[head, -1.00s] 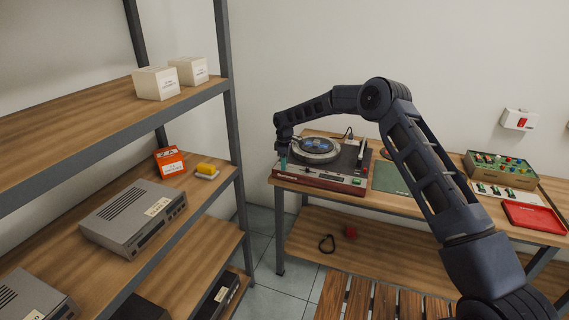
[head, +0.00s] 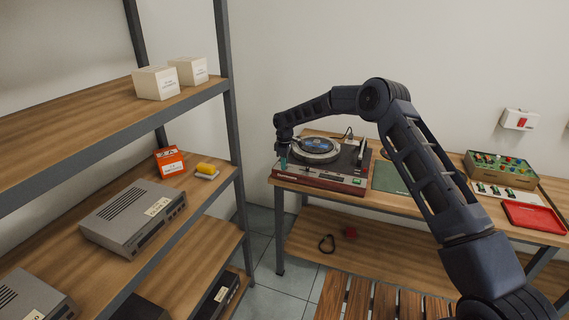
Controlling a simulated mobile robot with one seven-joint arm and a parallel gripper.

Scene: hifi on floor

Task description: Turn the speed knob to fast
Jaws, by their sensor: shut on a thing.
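A turntable (head: 345,181) with a dark red front and a record (head: 318,146) on its platter stands on the wooden bench against the wall. My gripper (head: 284,163) points down at the turntable's front left corner, with its teal fingertips low on the deck. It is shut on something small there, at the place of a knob. The speed knob itself is hidden by the fingers, so its setting cannot be read.
A green mat (head: 393,178) lies right of the turntable, under my arm. A box of coloured parts (head: 500,168) and a red tray (head: 533,217) are farther right. A metal shelf with grey devices (head: 134,217) stands at left.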

